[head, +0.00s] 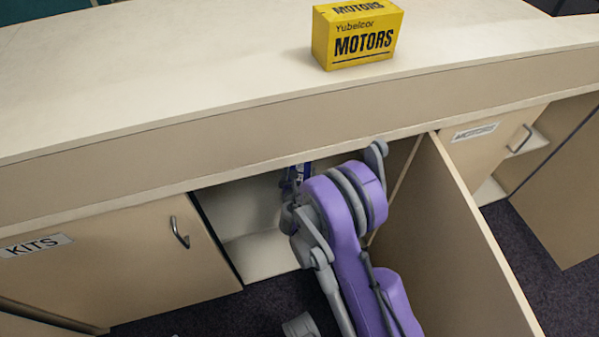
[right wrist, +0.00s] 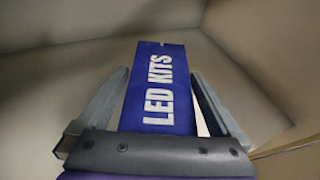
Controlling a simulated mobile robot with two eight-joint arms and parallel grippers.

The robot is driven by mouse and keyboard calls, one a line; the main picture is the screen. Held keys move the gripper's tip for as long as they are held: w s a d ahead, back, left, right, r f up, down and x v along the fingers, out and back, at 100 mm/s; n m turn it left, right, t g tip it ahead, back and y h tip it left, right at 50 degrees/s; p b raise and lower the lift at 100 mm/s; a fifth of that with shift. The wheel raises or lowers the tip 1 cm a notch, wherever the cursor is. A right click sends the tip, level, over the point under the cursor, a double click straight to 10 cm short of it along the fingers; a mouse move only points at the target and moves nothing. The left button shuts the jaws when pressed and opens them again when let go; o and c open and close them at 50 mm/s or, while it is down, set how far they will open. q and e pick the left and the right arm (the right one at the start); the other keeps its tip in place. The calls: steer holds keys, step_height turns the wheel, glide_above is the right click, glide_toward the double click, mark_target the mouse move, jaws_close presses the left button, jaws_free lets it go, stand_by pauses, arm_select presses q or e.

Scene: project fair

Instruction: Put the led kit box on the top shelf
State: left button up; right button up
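The led kit box (head: 303,172) is dark blue and stands inside the open cabinet under the counter, partly hidden by my right arm. In the right wrist view the box (right wrist: 160,85) shows its white "LED KITS" lettering between the two fingers. My right gripper (head: 291,187) reaches into the cabinet opening. In the right wrist view its fingers (right wrist: 160,72) are spread either side of the box, with a narrow gap showing at the sides. My left gripper is not in view. No top shelf can be made out with certainty.
A yellow MOTORS box (head: 358,40) stands on the counter top (head: 180,70). An open cabinet door (head: 450,240) sticks out right of my arm. A closed door labelled KITS (head: 120,265) is at the left. Another door labelled MOTORS (head: 490,150) is at the right.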

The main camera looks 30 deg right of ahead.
steer(key=shift+r, duration=0.2)
steer(key=s+a+r+m+g+y, duration=0.2)
steer(key=s+a+m, duration=0.3)
steer(key=s+m, duration=0.4)
steer(key=s+a+r+m+g+y, duration=0.2)
steer(key=s+a+r+m, duration=0.3)
steer(key=s+m, duration=0.5)
steer(key=s+a+r+m+g+y+p, duration=0.1)
steer(key=s+a+r+m+y, duration=0.3)
steer(key=s+m, duration=0.5)
steer(key=shift+s+a+r+m+g, duration=0.25)
steer(key=shift+s+a+m+g, duration=0.25)
steer(key=shift+s+g, duration=0.55)
steer(key=shift+s, duration=0.1)
